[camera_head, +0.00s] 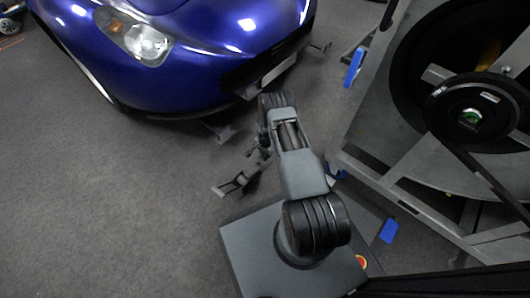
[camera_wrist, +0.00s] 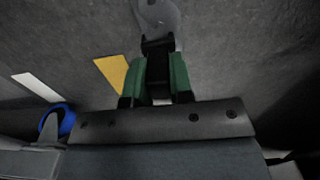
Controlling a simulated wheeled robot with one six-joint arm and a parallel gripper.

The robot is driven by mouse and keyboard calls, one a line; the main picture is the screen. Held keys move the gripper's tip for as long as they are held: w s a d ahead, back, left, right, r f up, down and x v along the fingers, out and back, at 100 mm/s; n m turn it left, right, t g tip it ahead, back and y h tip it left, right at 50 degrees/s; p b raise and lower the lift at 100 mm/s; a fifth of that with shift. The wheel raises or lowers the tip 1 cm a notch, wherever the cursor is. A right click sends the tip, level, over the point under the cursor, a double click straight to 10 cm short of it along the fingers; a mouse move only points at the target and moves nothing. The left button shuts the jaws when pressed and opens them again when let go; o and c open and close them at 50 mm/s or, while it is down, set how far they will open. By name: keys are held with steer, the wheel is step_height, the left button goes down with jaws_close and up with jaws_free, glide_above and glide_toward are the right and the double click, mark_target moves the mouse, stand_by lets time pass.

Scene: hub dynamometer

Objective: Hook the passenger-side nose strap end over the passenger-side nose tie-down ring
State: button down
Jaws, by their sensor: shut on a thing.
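In the wrist view, my gripper (camera_wrist: 159,66) has its two green-padded fingers closed on a dark strap end (camera_wrist: 158,46). A pale grey, hook-like piece (camera_wrist: 158,14) shows just beyond the fingertips, cut by the top edge; I cannot tell whether it is part of the strap end or lies on the floor. A blue ring-like loop (camera_wrist: 68,121) is at the lower left, apart from the fingers. I cannot tell whether it is the tie-down ring. In the head view, my arm mostly hides the gripper and the strap.
The blue car's nose (camera_head: 200,65) is at the top of the head view. A grey angled bracket (camera_head: 232,184) is on the carpet left of my arm. The dynamometer frame (camera_head: 375,145) stands close on the right. Open carpet (camera_head: 90,210) lies to the left.

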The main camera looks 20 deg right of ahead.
steer(key=shift+r, duration=0.15)
steer(key=shift+r+p, duration=1.25)
steer(key=shift+r, duration=0.65)
